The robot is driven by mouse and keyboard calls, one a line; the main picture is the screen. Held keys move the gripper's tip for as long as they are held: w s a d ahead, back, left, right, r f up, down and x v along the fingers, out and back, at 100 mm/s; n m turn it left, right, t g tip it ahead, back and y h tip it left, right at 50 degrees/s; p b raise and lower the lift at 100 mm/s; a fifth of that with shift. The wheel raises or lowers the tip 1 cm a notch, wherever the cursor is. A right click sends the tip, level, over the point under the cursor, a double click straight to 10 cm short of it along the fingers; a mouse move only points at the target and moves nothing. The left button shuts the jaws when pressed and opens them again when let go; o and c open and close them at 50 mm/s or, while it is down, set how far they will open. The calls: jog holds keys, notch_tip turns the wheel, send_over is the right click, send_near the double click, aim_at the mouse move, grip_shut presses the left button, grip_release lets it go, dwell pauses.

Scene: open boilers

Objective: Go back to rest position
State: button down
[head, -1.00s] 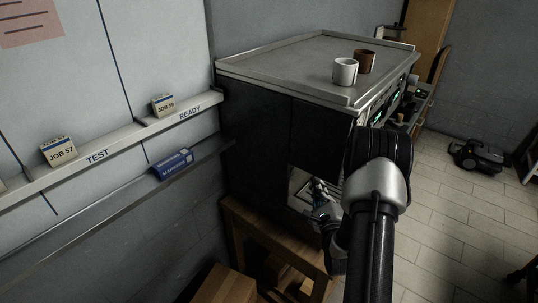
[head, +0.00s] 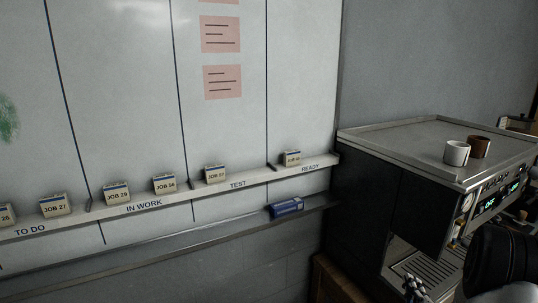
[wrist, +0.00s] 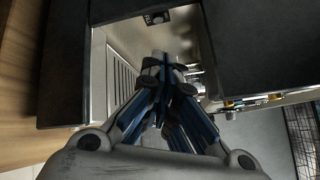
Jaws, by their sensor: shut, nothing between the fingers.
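My gripper (wrist: 165,62) is shut and empty in the wrist view, its two blue-and-grey fingers together. It is at the front of the coffee machine (head: 372,200), over or beside the slatted drip tray (wrist: 122,78); the exact height is hard to tell. In the head view my gripper (head: 413,286) shows only partly at the bottom edge, near the drip tray (head: 428,266). My dark arm fills the lower right corner there.
A white cup (head: 456,153) and a brown cup (head: 480,147) stand on the machine's top. Left of it, a wall board has a ledge (head: 255,183) with several JOB blocks. A blue box (head: 286,207) lies on the lower shelf. A wooden stand (head: 338,285) is below the machine.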

jog(key=w+a+r+n+g+y, duration=0.2)
jog(key=a+r+n+g, duration=0.1)
jog(key=a+r+n, duration=0.5)
jog(key=s+a+r+n+g+y, duration=0.1)
jog(key=s+a+r+n+g, duration=0.2)
jog(key=s+a+r+n, duration=0.35)
jog(key=s+a+n+g+y, duration=0.1)
jog(key=s+a+n, duration=0.5)
jog(key=s, duration=0.6)
jog(key=s+a+n+g+y, duration=0.2)
jog(key=s+a+n+g, duration=0.2)
jog(key=s+a+n, duration=0.3)
jog(key=s+a, duration=0.3)
jog(key=s, duration=0.2)
jog(key=shift+s+r, duration=0.2)
jog(key=shift+r, duration=0.05)
